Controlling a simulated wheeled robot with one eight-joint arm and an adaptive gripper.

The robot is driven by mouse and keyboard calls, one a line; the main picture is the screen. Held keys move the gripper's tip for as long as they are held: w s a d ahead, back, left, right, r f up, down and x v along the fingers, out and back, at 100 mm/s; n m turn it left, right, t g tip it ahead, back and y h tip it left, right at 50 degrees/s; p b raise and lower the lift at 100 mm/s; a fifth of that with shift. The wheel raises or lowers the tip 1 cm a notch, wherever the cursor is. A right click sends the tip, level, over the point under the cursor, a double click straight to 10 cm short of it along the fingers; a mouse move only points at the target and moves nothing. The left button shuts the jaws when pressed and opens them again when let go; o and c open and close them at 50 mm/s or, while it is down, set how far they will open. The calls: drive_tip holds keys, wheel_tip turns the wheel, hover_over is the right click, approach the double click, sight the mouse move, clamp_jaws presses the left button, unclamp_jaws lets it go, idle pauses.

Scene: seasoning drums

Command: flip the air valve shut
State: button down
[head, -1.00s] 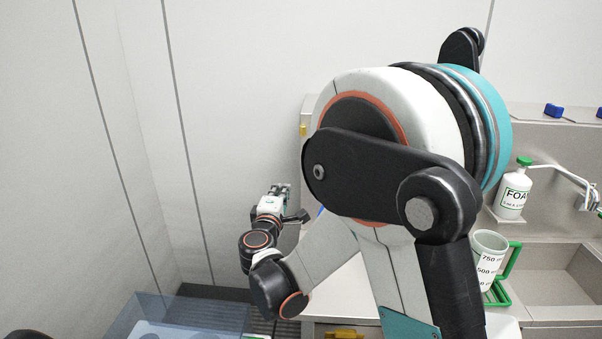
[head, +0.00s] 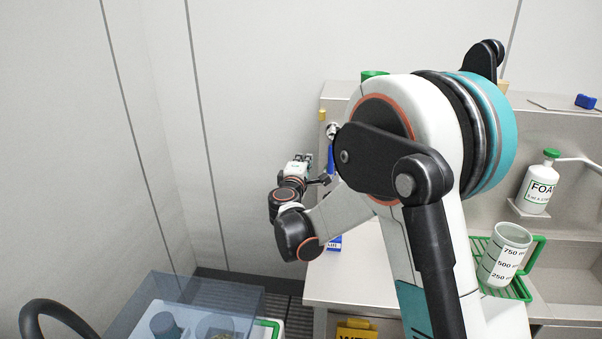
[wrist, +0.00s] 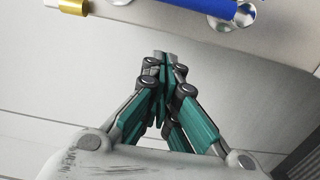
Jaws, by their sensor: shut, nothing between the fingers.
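The air valve is on the left end of the grey steel station. Its blue lever (head: 331,159) hangs down below a round silver fitting (head: 332,130), partly hidden by my arm. In the wrist view the blue lever (wrist: 190,9) lies across the top edge, with a silver fitting (wrist: 243,14) at its right and a brass part (wrist: 72,6) at its left. My gripper (head: 306,160) is just left of the lever in the head view. In the wrist view its fingertips (wrist: 164,57) are together and empty, a little below the lever in the picture, apparently not touching it.
A blue AIR label (head: 334,243) is under my arm. A white FOAM bottle (head: 539,190) and a measuring cup (head: 503,257) on a green rack stand at right. A clear-lidded box (head: 190,300) is at lower left. The wall side left of my gripper is free.

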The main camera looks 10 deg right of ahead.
drive_tip(key=shift+d+b, duration=0.6)
drive_tip(key=shift+d, duration=1.5)
drive_tip(key=shift+w+d, duration=0.1)
drive_tip(key=shift+d, duration=0.05)
